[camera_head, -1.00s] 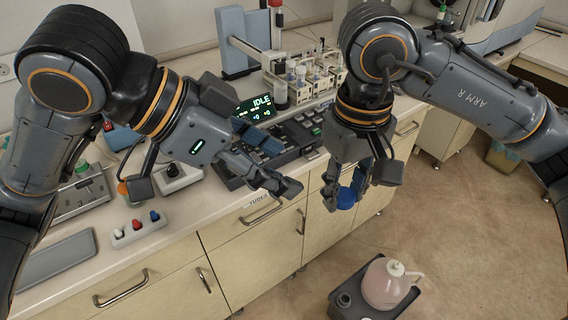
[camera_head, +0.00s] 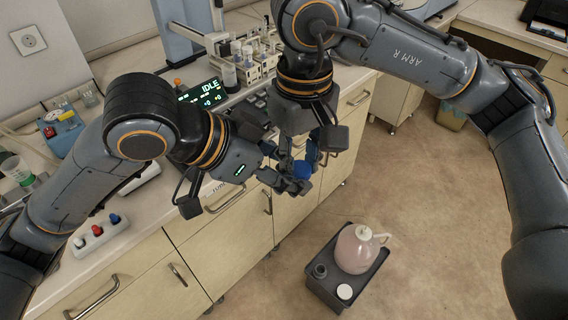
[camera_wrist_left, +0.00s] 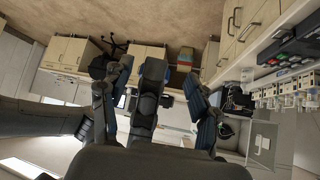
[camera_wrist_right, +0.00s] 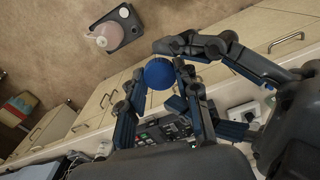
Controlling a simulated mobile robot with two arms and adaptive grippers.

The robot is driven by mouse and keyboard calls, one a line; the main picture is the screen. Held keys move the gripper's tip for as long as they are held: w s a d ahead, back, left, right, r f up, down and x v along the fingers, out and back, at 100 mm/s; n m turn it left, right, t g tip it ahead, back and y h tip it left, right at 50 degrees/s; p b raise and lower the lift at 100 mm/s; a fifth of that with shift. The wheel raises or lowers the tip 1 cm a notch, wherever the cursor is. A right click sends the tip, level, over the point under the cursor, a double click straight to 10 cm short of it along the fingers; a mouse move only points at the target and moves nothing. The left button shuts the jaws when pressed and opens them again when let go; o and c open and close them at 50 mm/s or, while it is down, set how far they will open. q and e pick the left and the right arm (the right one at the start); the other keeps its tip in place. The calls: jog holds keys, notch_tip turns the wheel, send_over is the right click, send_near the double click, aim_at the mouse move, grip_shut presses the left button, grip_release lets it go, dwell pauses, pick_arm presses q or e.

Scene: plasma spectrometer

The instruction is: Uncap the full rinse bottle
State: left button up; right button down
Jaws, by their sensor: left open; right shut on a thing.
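My right gripper (camera_head: 304,160) points down in front of the bench and is shut on a round blue cap-like thing (camera_head: 303,169). The blue thing also shows between the fingertips in the right wrist view (camera_wrist_right: 160,73). I cannot make out a bottle body under it. My left gripper (camera_head: 288,182) is open and close beside the blue thing, from the left. Its fingers reach in from the upper right in the right wrist view (camera_wrist_right: 178,46). In the left wrist view its fingers are spread (camera_wrist_left: 152,85). Whether they touch the blue thing is unclear.
A dark tray (camera_head: 318,285) on the floor holds a pinkish jug (camera_head: 356,249) and a white round lid (camera_head: 344,292). The bench has an IDLE display (camera_head: 201,95), a rack of vials (camera_head: 256,65) and a strip with coloured knobs (camera_head: 98,231). Open floor lies to the right.

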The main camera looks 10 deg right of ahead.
pick_arm(q)
jog(key=shift+c, duration=0.2)
jog(key=shift+w, duration=0.1)
jog(key=c, duration=1.2)
jog(key=shift+o, duration=0.2)
jog(key=shift+a, duration=0.1)
pick_arm(e)
jog(key=c, duration=0.9)
grip_release()
jog(key=shift+o, duration=0.2)
jog(key=shift+s, duration=0.1)
